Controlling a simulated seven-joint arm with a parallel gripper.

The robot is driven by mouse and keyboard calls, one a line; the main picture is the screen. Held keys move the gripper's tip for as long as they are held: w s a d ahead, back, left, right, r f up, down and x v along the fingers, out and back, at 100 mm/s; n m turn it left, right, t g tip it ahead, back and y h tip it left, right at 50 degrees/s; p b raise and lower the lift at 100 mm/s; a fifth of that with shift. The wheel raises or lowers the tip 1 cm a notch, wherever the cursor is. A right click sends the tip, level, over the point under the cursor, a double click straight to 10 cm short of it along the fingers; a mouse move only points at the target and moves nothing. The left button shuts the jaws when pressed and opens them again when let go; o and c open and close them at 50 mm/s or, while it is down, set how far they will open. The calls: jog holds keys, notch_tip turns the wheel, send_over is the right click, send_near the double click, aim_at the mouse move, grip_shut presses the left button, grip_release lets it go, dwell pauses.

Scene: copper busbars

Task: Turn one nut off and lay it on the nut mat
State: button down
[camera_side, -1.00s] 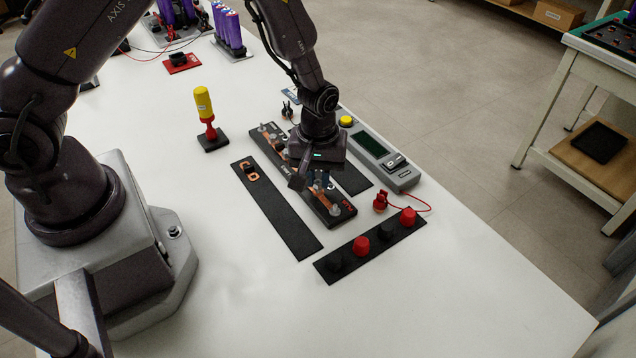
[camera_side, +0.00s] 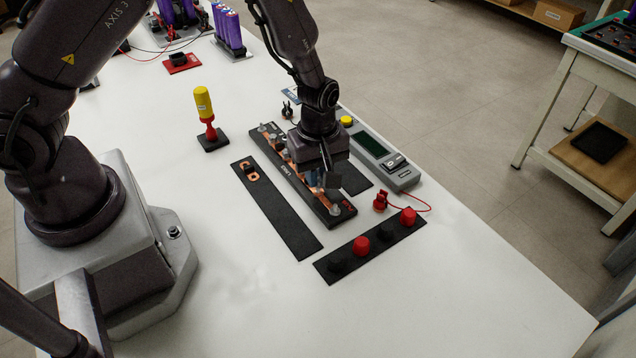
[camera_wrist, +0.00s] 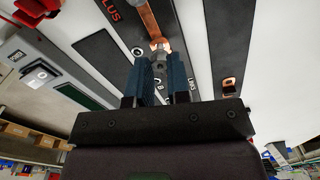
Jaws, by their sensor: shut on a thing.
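The black terminal block (camera_side: 278,165) carries copper bars and several pale metal studs or nuts. My gripper (camera_side: 326,186) is low over its near half and hides part of it. In the wrist view, my gripper (camera_wrist: 160,62) points at a copper bar (camera_wrist: 150,18) beside the PLUS label. The two blue-grey fingers stand a little apart, shut on a nut at a stud near the bar's end; the nut itself is mostly hidden. A dark mat (camera_side: 355,181) lies right of the block. I cannot tell which mat is the nut mat.
A long black mat (camera_side: 285,218) with copper links (camera_side: 249,171) lies left of the block. A front strip (camera_side: 327,264) holds red and black caps. A yellow-handled tool (camera_side: 204,104) stands at the left. A meter (camera_side: 385,157) and red clip (camera_side: 380,201) are at the right.

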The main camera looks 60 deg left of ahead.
jog(key=shift+r, duration=0.35)
jog(key=shift+r, duration=1.95)
